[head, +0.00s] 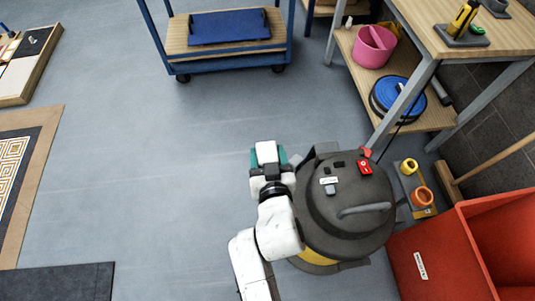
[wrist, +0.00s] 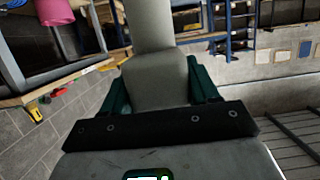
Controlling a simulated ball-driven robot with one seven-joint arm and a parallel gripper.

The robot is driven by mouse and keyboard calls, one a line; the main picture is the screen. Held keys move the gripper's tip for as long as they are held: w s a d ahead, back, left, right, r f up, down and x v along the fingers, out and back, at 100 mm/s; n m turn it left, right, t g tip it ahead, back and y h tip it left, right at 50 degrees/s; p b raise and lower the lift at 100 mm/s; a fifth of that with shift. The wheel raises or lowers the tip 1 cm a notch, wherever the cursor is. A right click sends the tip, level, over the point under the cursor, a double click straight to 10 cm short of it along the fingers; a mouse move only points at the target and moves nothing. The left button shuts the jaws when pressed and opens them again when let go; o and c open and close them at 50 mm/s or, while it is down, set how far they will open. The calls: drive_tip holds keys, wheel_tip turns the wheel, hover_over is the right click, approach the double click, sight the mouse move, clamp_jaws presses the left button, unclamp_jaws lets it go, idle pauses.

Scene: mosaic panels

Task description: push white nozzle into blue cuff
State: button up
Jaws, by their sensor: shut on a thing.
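My gripper (head: 268,158) is at the left side of the grey vacuum drum, with its teal fingers shut on a pale nozzle (head: 266,148). In the wrist view the nozzle (wrist: 156,82) sits between the two teal fingers (wrist: 160,92). Its wide part is in the grip, and a narrower tube runs out past the top edge of the picture. The far end of the nozzle is out of that view. I cannot pick out a blue cuff for sure in either view.
The vacuum drum (head: 345,205) stands right of my arm, with a red crate (head: 440,262) beyond it. A stand with yellow and orange rings (head: 422,196) is beside the crate. A workbench (head: 425,40) and blue trolley (head: 225,38) are behind.

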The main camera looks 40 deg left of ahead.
drive_tip(key=shift+f+b, duration=1.8)
drive_tip(key=shift+f, duration=0.2)
drive_tip(key=o, duration=1.2)
drive_tip(key=shift+c, duration=0.2)
drive_tip(key=shift+s+d+r, duration=0.1)
drive_tip(key=p+v, duration=0.2)
drive_tip(key=v, duration=0.8)
drive_tip(key=shift+s+d, duration=0.15)
drive_tip(key=shift+d, duration=0.05)
drive_tip(key=shift+r+p, duration=0.1)
drive_tip(key=shift+p, duration=0.2)
